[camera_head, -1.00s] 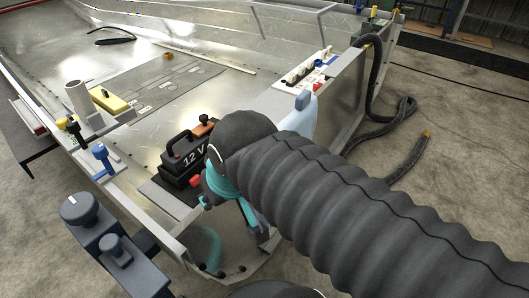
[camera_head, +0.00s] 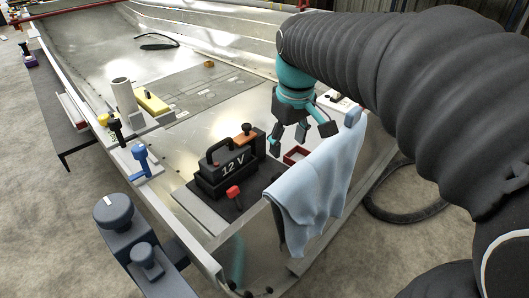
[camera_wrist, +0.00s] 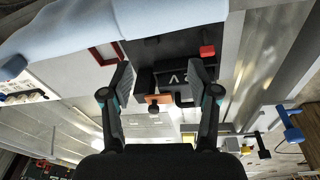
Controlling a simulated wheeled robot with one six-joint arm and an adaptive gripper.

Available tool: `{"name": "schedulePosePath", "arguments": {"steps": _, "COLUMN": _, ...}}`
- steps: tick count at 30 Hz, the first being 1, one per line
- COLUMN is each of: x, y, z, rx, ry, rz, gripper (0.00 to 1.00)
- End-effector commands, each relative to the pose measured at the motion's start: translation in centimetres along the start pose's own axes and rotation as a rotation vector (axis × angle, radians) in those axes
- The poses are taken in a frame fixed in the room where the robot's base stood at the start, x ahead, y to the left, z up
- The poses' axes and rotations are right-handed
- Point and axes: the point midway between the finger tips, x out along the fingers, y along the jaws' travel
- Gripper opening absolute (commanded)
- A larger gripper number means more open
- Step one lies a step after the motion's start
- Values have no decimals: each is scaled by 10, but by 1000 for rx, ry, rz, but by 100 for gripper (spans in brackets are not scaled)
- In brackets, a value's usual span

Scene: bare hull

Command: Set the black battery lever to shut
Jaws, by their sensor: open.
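A black 12 V battery (camera_head: 238,173) with a carry handle stands on a dark mat in the hull. It carries an orange lever-like part with a black knob (camera_head: 247,129) at its far right end. This orange part also shows in the wrist view (camera_wrist: 153,99). I cannot tell whether it is set open or shut. A red knob (camera_head: 233,192) sits at the battery's near side, also in the wrist view (camera_wrist: 207,51). My gripper (camera_head: 301,138) is open and empty, pointing down to the right of the battery. In the wrist view the battery (camera_wrist: 172,78) lies beyond and between the fingers, apart from them.
A light blue cloth (camera_head: 318,182) hangs over the edge right of the battery, close to my gripper. A small red-rimmed tray (camera_head: 296,156) lies below the gripper. Blue (camera_head: 141,158), black (camera_head: 115,128) and yellow (camera_head: 103,119) levers stand on the left rail. The floor behind the battery is mostly clear.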

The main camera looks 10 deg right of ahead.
Motion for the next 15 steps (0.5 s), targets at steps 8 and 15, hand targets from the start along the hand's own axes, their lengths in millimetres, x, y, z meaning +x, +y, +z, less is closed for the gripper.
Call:
{"name": "schedulePosePath", "arguments": {"steps": 8, "x": 36, "y": 24, "z": -54, "rx": -160, "ry": -113, "rz": -62, "gripper": 60}}
{"name": "schedulePosePath", "arguments": {"steps": 15, "x": 48, "y": 30, "z": -66, "rx": -205, "ry": -141, "rz": -81, "gripper": 60}}
